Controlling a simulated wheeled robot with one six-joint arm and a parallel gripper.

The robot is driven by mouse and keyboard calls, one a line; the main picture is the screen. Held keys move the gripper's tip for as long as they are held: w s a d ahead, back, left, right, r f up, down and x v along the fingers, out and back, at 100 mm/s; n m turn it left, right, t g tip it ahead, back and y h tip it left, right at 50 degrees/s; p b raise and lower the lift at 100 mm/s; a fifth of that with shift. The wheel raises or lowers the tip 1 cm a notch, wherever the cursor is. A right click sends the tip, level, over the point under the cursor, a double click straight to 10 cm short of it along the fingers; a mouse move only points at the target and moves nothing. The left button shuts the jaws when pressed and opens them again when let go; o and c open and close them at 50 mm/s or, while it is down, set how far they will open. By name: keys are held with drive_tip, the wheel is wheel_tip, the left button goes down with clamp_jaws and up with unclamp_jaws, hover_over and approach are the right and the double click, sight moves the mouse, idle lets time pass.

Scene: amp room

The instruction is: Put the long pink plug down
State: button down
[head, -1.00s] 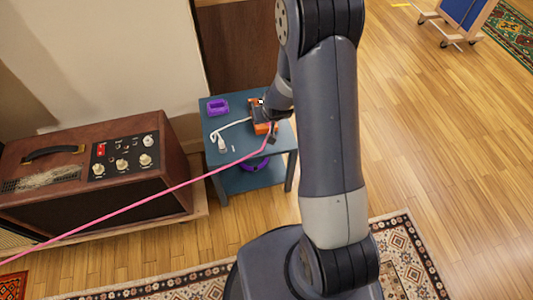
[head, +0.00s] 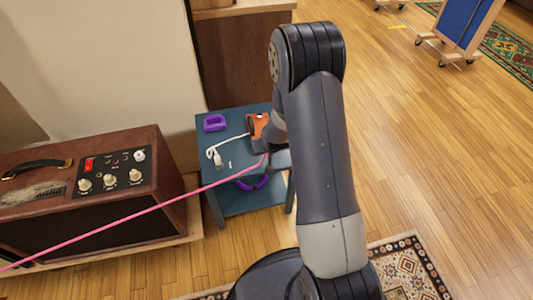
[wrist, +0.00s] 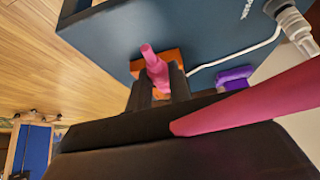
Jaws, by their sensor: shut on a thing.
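My gripper (wrist: 158,88) is shut on the long pink plug (wrist: 155,68), with the plug's rounded tip sticking out beyond the fingers in the wrist view. The pink cable (head: 130,217) stretches from my gripper toward the lower left of the head view. In the head view my gripper is over the right front part of the small blue table (head: 236,118), largely hidden by my arm. An orange box (head: 257,124) lies on the table; in the wrist view it shows just behind the plug (wrist: 178,60). Whether the plug touches anything is unclear.
A purple object (head: 215,122) and a white cable with a light-coloured plug (head: 217,160) lie on the table. A purple ring-like thing (head: 252,183) is on the lower shelf. A brown amplifier (head: 60,225) stands left. Open wooden floor (head: 430,150) is right.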

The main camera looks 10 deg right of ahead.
drive_tip(key=shift+f, duration=1.1)
drive_tip(key=shift+f+b, duration=0.45)
drive_tip(key=shift+b, duration=0.15)
drive_tip(key=shift+f, duration=0.1)
drive_tip(key=c, duration=1.3)
unclamp_jaws()
